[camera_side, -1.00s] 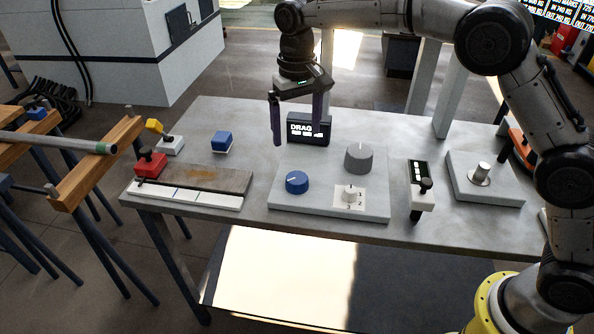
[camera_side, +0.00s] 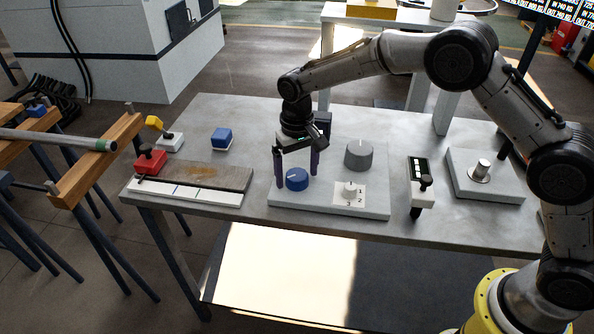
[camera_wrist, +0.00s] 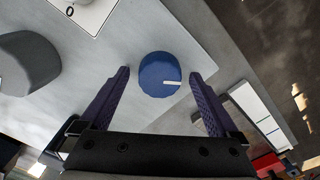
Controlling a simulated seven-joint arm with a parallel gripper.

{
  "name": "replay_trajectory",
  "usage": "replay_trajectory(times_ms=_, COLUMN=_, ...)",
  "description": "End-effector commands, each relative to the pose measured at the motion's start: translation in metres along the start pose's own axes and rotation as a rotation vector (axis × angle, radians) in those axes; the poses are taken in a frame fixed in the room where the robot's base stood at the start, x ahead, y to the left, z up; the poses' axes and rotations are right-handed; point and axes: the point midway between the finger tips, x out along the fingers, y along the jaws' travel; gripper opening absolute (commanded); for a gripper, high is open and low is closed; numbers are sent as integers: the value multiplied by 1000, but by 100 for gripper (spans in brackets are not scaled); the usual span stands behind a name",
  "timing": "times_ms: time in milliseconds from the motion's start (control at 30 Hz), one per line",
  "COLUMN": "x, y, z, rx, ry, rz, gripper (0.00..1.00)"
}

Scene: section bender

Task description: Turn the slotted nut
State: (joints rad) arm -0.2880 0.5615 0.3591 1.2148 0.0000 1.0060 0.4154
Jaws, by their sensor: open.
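A blue round knob (camera_side: 297,180) with a white mark sits on the raised grey panel. In the wrist view the blue knob (camera_wrist: 160,76) shows between the tips of my open fingers, with a gap on each side. My gripper (camera_side: 297,177) points down at this knob, one finger on each side. A larger grey knob (camera_side: 359,155) with a light mark stands to its right, and a small white knob (camera_side: 349,190) sits on a numbered plate. A metal cylinder on a round flange (camera_side: 480,173) stands on a separate block. No slot is clear on any of these.
The raised panel (camera_side: 286,204) lies on the grey table (camera_side: 250,118). A slider box (camera_side: 421,182) stands right of it. The table's back left is clear.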

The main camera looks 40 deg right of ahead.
Motion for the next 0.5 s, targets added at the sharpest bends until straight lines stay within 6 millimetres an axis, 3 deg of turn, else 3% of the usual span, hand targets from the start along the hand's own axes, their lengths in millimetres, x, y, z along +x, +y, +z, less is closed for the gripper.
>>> replay_trajectory(times_ms=167, x=0, y=0, z=0, rx=0, ry=0, rz=0, gripper=97)
replay_trajectory(times_ms=500, x=0, y=0, z=0, rx=0, ry=0, rz=0, gripper=35)
